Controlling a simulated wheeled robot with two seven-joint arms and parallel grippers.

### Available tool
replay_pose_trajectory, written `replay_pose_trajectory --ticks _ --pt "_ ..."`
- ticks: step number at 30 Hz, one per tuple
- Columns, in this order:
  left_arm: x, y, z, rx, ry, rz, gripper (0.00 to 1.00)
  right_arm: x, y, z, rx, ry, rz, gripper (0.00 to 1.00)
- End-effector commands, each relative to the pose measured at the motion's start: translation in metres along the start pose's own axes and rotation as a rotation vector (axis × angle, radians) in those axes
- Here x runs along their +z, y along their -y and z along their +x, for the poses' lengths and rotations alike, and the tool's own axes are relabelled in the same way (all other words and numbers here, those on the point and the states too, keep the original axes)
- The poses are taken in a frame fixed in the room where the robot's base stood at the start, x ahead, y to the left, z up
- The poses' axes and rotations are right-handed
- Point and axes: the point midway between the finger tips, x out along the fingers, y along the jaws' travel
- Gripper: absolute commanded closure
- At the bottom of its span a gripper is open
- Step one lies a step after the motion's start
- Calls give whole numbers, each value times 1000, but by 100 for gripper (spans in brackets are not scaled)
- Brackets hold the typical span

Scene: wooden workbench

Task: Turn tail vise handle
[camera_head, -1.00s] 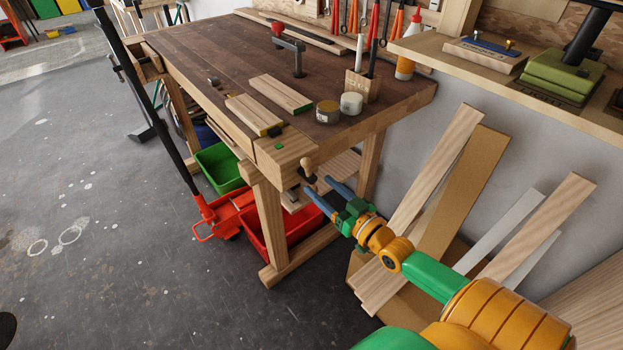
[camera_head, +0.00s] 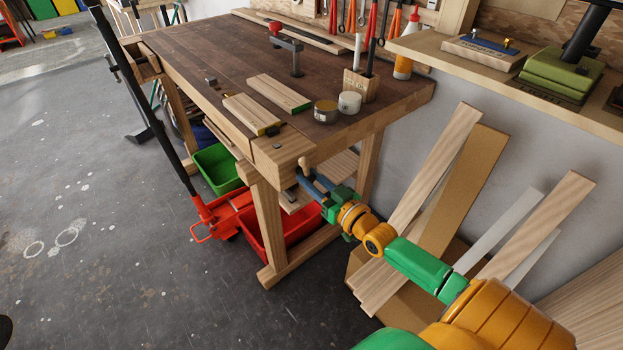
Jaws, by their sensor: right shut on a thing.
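The workbench's tail vise (camera_head: 283,150) is the pale wooden block at the bench's near right corner. Its wooden handle (camera_head: 304,163) shows only as a small upper end on the block's right side; the rest is hidden by my fingers. My right gripper (camera_head: 310,180) reaches in from the lower right, its blue fingers closed around the handle just below that end. My left gripper is not in view.
A white jar (camera_head: 349,103), a tin (camera_head: 326,111) and wooden boards (camera_head: 250,113) lie on the bench top. A red bin (camera_head: 268,238) and a green bin (camera_head: 216,168) stand below. Planks (camera_head: 433,190) lean on the wall behind my right arm.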

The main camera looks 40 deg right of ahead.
Motion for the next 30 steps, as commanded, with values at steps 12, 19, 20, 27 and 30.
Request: replay_pose_trajectory --ticks 12,19,20,27,30 --pt "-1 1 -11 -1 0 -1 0 -2 0 0 1 -2 -199 100" --pt "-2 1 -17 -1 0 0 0 -2 0 0 1 -1 -351 100" --pt "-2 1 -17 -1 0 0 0 -2 0 0 1 -1 -368 100" --pt "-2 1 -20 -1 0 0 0 -2 0 0 0 -3 -471 100" --pt "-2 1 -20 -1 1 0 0 -1 0 0 0 -3 -493 100"
